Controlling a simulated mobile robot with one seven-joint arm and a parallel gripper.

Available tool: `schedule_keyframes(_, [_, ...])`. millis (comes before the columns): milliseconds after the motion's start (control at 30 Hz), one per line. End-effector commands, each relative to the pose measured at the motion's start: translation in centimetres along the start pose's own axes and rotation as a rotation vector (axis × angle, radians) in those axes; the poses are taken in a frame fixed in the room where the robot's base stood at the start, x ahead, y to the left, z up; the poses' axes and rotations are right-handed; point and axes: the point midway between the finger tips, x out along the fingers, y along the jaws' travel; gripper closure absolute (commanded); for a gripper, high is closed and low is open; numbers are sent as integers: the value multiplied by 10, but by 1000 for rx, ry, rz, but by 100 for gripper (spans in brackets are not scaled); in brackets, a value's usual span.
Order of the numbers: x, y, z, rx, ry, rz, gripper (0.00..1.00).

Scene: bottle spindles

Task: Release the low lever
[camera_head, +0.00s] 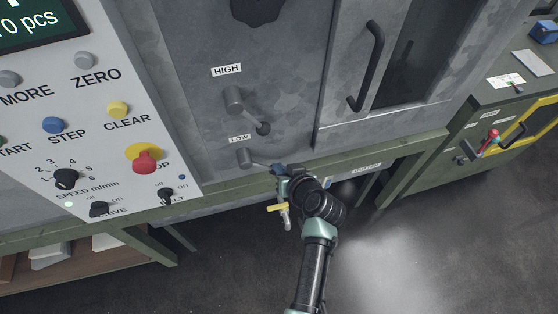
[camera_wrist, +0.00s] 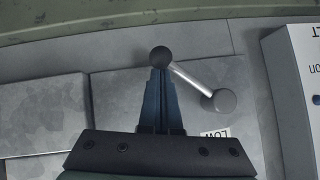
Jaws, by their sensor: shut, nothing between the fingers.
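The low lever has a grey round hub (camera_head: 244,157) under the LOW label (camera_head: 239,139) on the grey machine front. Its rod runs right and slightly down toward my gripper (camera_head: 278,169), which hides the knob in the head view. In the wrist view the lever shows a metal rod (camera_wrist: 193,79), its hub (camera_wrist: 219,101) and a dark ball knob (camera_wrist: 161,57). My gripper (camera_wrist: 161,72) is shut, with its blue fingertips at the knob. They look close to or touching it; I cannot tell which. Nothing shows between the fingers.
The high lever (camera_head: 234,99) sits above, with its knob (camera_head: 263,129) pointing down right. A control panel (camera_head: 110,130) with buttons stands left. A door with a black handle (camera_head: 368,65) is to the right. A green beam (camera_head: 230,194) runs below the lever.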

Motion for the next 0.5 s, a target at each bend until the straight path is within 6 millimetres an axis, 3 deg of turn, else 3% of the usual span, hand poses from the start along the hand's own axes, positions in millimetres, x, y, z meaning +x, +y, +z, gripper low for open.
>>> schedule_keyframes(233, [11,-3,14,128,-1,-103,100])
schedule_keyframes(500, [14,-6,19,121,-3,-97,100])
